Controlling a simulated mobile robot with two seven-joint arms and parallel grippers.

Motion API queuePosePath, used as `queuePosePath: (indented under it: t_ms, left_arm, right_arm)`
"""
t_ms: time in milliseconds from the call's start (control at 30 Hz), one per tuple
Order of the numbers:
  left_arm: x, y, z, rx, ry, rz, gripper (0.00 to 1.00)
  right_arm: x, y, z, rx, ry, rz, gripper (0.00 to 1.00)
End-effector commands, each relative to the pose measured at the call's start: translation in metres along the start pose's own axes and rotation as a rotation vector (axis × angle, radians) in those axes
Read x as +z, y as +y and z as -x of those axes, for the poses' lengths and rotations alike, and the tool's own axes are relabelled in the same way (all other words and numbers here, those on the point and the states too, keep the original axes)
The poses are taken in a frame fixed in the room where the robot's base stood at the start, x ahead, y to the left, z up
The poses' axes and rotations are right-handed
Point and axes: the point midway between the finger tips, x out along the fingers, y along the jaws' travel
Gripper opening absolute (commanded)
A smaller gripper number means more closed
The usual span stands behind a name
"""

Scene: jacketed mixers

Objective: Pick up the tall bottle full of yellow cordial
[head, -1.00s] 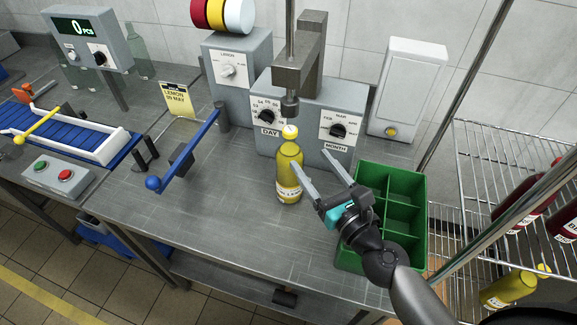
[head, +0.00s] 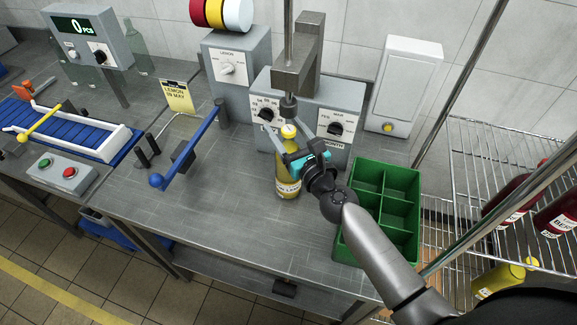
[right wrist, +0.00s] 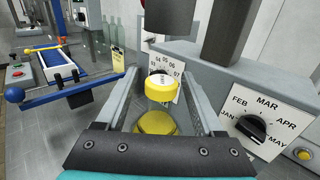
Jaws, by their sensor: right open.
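The tall yellow cordial bottle (head: 288,184) with its yellow cap stands upright on the steel bench, under the grey press head. My right gripper (head: 284,128) is at the bottle's upper part, open, with its fingers partly covering the neck. In the right wrist view the yellow cap (right wrist: 160,88) shows between the two spread fingers, with a gap on each side. The yellow shoulder below is partly hidden by the gripper body. My left gripper is not in view.
The date stamper (head: 350,98) with DAY and MONTH dials stands close behind the bottle. A green divided crate (head: 413,179) is right of it, beneath my right arm. A blue lever (head: 190,150) lies left. Another yellow bottle (head: 503,286) and red bottles sit on the wire rack.

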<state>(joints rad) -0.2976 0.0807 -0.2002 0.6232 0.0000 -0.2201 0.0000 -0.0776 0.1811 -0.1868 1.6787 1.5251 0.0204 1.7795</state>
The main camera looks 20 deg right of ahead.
Motion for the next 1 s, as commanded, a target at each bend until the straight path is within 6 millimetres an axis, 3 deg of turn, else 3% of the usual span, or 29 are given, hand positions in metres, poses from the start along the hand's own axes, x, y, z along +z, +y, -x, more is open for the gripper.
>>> queuePosePath:
  t_ms: [167, 433, 1000]
  left_arm:
    - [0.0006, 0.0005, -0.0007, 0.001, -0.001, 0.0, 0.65]
    - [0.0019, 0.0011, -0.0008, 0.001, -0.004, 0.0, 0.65]
    - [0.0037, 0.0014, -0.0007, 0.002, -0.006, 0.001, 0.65]
  right_arm:
    - [-0.001, -0.0003, -0.0142, -0.001, 0.001, 0.0, 0.69]
    - [-0.0011, -0.0002, -0.0156, -0.001, 0.001, 0.0, 0.69]
    - [-0.0012, -0.0004, -0.0153, -0.001, 0.001, 0.001, 0.05]
